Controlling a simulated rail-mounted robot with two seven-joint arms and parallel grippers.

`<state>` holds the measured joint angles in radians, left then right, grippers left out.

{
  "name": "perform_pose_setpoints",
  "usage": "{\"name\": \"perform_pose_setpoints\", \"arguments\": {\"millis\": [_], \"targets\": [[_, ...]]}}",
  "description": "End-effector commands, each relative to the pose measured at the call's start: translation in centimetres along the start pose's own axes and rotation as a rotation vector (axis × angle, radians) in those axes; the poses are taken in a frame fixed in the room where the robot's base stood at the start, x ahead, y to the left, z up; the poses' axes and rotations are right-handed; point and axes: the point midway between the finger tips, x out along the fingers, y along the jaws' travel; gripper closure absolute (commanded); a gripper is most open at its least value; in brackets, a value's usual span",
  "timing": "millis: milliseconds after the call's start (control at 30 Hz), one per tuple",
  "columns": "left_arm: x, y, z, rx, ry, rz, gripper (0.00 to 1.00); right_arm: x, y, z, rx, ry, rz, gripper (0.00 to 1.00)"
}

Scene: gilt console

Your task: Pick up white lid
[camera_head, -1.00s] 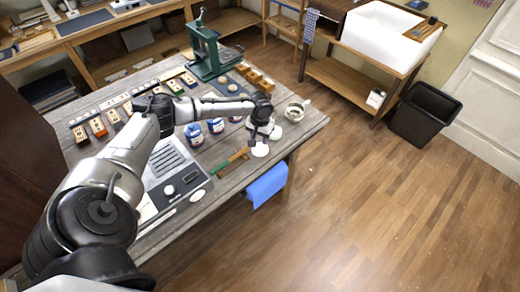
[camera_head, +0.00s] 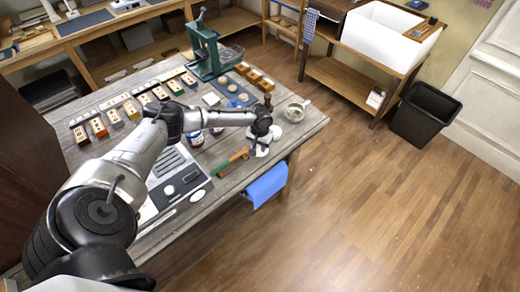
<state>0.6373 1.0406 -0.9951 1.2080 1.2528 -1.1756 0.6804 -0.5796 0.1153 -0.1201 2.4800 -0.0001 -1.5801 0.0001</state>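A white lid (camera_head: 262,152) lies flat on the grey wooden table near its front right edge, partly hidden by my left gripper. My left gripper (camera_head: 257,146) points down right at this lid; the fingers are too small and covered to tell whether they are open or touching it. Another white round piece (camera_head: 276,133) lies just behind it. A further white oval piece (camera_head: 197,196) lies by the grey device at the table's front. My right gripper is not in view.
A tool with a green end and wooden handle (camera_head: 231,162) lies left of the gripper. Jars with blue labels (camera_head: 195,139) stand partly behind my arm. A pale bowl (camera_head: 294,112) stands at the right edge. A blue cloth (camera_head: 267,186) hangs below the front edge.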

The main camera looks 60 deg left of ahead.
Motion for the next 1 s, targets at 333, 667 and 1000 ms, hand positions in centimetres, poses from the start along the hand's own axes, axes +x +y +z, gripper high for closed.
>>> {"name": "perform_pose_setpoints", "arguments": {"millis": [333,667,1000], "targets": [[0.0,0.0,0.0,0.000,0.000,0.000,0.94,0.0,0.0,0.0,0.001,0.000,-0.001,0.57],[-1.4,0.0,0.0,0.000,0.001,0.001,0.94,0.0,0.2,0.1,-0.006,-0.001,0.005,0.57],[-5.5,2.7,-0.5,0.003,0.002,0.004,0.94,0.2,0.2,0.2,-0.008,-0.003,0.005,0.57]]}}
